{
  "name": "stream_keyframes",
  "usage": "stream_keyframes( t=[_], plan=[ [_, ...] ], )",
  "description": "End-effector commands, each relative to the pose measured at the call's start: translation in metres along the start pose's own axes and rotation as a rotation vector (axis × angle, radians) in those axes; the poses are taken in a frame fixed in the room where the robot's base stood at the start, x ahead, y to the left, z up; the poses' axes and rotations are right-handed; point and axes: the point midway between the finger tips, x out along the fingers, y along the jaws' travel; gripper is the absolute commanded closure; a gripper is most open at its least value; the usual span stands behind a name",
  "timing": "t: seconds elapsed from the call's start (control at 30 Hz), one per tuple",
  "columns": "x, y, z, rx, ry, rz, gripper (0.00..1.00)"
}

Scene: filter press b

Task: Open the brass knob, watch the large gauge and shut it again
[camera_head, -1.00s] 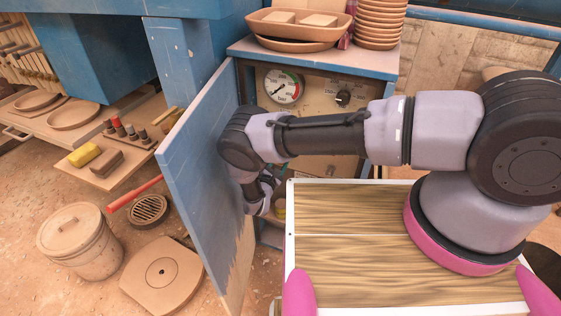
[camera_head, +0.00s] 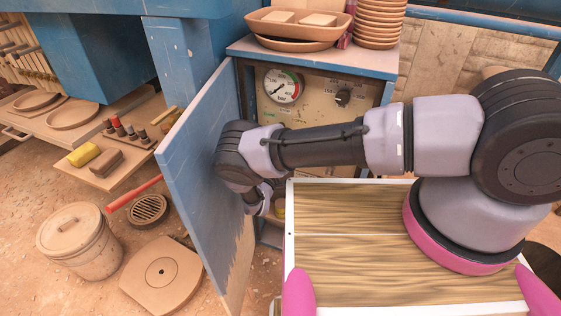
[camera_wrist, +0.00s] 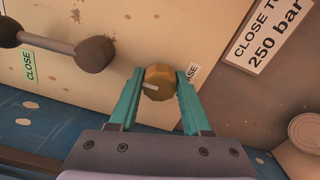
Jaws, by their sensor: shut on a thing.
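The brass knob (camera_wrist: 159,82) shows in the wrist view on a cream panel, with a pale mark across its face. My gripper (camera_wrist: 158,88) has its two teal fingers on either side of the knob and is shut on it. In the head view the knob and gripper are hidden behind my arm and the wooden-topped surface. The large gauge (camera_head: 283,86) is on the panel in the head view, white with a green and red arc. Its needle points to the lower left; the exact reading is too small to tell.
A dark lever with a ball end (camera_wrist: 95,54) is left of the knob, near a "CLOSE" label (camera_wrist: 28,66). A "CLOSE TO 250 bar" sign (camera_wrist: 268,32) is at the upper right. The open blue door (camera_head: 195,160) stands left of my arm. A black dial (camera_head: 343,98) is right of the gauge.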

Motion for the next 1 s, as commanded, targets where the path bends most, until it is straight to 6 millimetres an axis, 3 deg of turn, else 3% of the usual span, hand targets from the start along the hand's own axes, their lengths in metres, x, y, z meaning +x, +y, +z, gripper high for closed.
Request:
stream_keyframes(
  t=[0.53,0.57,0.63,1.0],
  plan=[
    [-0.0012,-0.001,0.0,0.028,0.0,-0.002,1.0],
    [-0.0012,-0.001,-0.0001,0.028,0.0,-0.002,0.48],
    [-0.0011,-0.0009,-0.0001,0.028,0.0,-0.002,0.22],
    [-0.0043,-0.0004,-0.0006,0.027,0.001,-0.001,0.22]
  ],
)
